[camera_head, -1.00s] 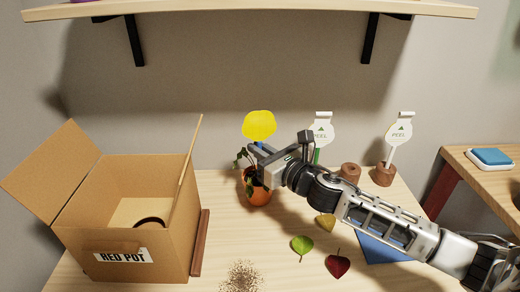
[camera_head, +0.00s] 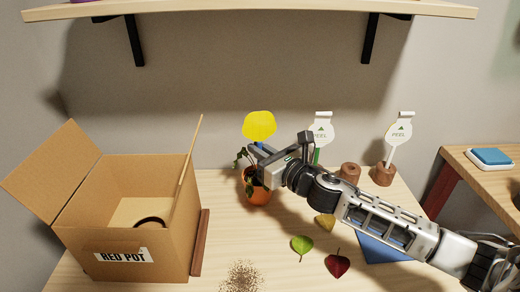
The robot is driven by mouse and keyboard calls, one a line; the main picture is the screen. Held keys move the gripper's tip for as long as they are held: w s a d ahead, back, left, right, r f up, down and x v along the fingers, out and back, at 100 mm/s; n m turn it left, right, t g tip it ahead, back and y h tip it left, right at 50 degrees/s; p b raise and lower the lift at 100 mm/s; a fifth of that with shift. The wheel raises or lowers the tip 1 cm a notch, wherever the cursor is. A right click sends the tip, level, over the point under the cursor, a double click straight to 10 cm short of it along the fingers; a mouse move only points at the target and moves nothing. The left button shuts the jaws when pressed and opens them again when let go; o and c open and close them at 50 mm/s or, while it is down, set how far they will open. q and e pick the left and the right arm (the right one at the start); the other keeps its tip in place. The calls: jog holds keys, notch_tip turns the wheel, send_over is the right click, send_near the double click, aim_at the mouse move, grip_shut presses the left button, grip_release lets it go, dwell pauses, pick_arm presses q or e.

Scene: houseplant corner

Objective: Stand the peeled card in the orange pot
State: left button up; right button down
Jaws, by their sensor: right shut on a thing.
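The orange pot (camera_head: 257,194) stands on the table with a small leafy plant (camera_head: 243,158) in it. A yellow card (camera_head: 259,125) on a blue stem stands upright above the pot. My right gripper (camera_head: 259,153) is shut on the card's stem, just above the pot. The gripper hides the stem's lower end, so I cannot tell whether it touches the soil. Two white cards marked PEEL, one at the middle (camera_head: 321,130) and one at the right (camera_head: 401,131), stand behind my right arm. My left gripper is not in view.
A cardboard box (camera_head: 125,225) labelled RED POT stands open at the left, with a stick leaning from it. A green leaf (camera_head: 302,247), a dark red leaf (camera_head: 337,265), a yellow leaf (camera_head: 325,222) and spilled soil (camera_head: 242,276) lie in front. Brown holders (camera_head: 386,175) stand at right.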

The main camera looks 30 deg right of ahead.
jog(key=shift+f+b, duration=0.45)
jog(key=shift+f, duration=0.25)
dwell(1.0)
jog(key=shift+f+b, duration=1.5)
jog(key=shift+f, duration=0.3)
jog(key=shift+f+b, duration=0.45)
jog(key=shift+f, duration=0.1)
jog(key=c, duration=1.5)
grip_release()
jog(key=shift+o, duration=0.2)
